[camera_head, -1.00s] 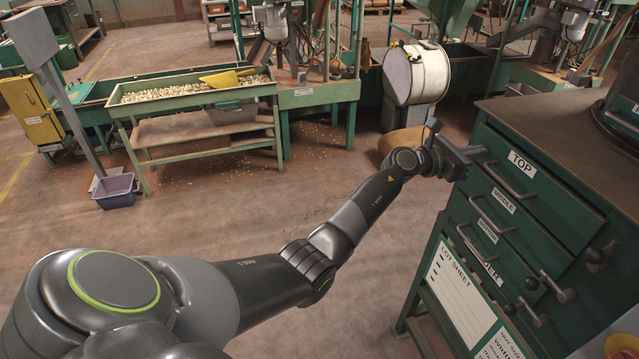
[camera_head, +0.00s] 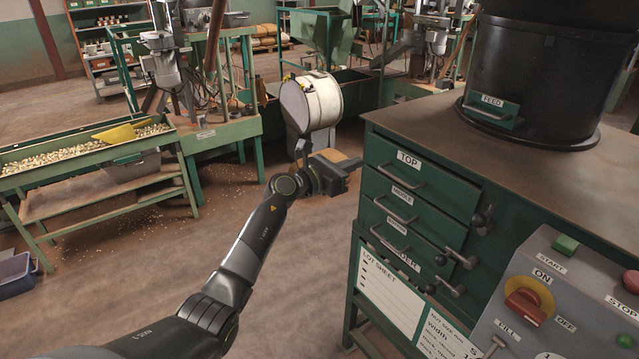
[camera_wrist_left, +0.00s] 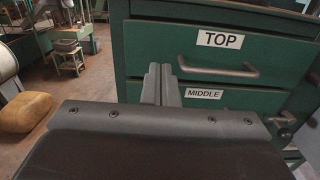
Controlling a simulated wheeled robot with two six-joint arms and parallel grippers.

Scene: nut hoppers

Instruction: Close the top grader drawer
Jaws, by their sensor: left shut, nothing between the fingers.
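The green grader cabinet has a top drawer (camera_head: 425,190) labelled TOP with a grey bar handle (camera_head: 400,178). The drawer front looks about flush with the cabinet; I cannot tell whether a small gap remains. My left gripper (camera_head: 352,164) is shut and empty, beside the left edge of the drawer front. In the left wrist view its fingertips (camera_wrist_left: 163,76) overlap the lower part of the top drawer front (camera_wrist_left: 150,45), left of the handle (camera_wrist_left: 222,71). I cannot tell whether they touch it. My right gripper is not in view.
The middle drawer (camera_head: 380,203) and further drawers lie below, with clamp knobs (camera_head: 482,218) at the right. A black feed drum (camera_head: 545,75) stands on the cabinet top (camera_head: 430,115). A control box (camera_head: 560,300) is at front right.

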